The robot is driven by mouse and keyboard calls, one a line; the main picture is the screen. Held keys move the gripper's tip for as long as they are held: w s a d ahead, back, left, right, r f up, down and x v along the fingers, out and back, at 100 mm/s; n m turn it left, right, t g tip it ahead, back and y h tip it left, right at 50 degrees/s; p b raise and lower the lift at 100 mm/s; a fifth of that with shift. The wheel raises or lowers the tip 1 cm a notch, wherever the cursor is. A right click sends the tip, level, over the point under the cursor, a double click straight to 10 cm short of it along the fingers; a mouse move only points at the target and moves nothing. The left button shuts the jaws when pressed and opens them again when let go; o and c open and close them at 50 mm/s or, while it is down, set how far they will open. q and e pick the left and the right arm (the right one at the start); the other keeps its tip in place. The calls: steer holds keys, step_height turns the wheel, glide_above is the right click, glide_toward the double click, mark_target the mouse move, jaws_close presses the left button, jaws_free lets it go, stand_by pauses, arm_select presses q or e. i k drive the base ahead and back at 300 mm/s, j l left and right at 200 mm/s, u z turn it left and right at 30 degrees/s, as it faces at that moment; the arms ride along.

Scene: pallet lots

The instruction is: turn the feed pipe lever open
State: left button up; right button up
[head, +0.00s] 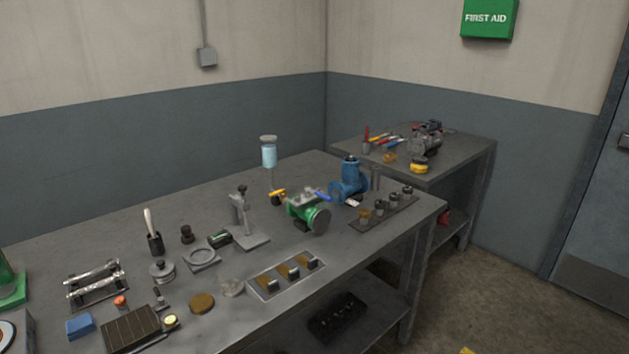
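A yellow lever (278,192) sits low on a thin upright pipe (271,178) on the long grey workbench. A pale blue clear container (269,154) with a grey cap tops this pipe. To the right of it stands a green valve body (302,208) with a round flange facing the front and a blue lever (323,197) on top. Which lever belongs to the feed pipe is not marked, and the yellow one is on the pipe under the container. The levers are too small to tell their exact turn. Neither of my grippers is in view.
The workbench (190,215) carries a blue pump housing (350,180), a grey stand (244,220), a tray with several brown pads (286,276) and many small parts. A second bench (460,150) stands in the back right corner. Floor (490,270) is open at right.

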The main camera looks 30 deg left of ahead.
mark_target(283, 190)
steer(key=i+u, duration=0.1)
steer(key=i, duration=0.4)
steer(key=i+l+u, duration=0.1)
steer(key=i, duration=0.35)
steer(key=i+u, duration=0.25)
steer(key=u, duration=0.15)
steer(key=i+j+u, duration=0.1)
steer(key=u, duration=0.35)
steer(key=i+l+u, duration=0.15)
steer(key=i+u, duration=0.25)
steer(key=i+l+u, duration=0.15)
steer(key=u, duration=0.3)
steer(key=k+l+z, duration=0.45)
steer(key=l, duration=0.25)
steer(key=k, duration=0.05)
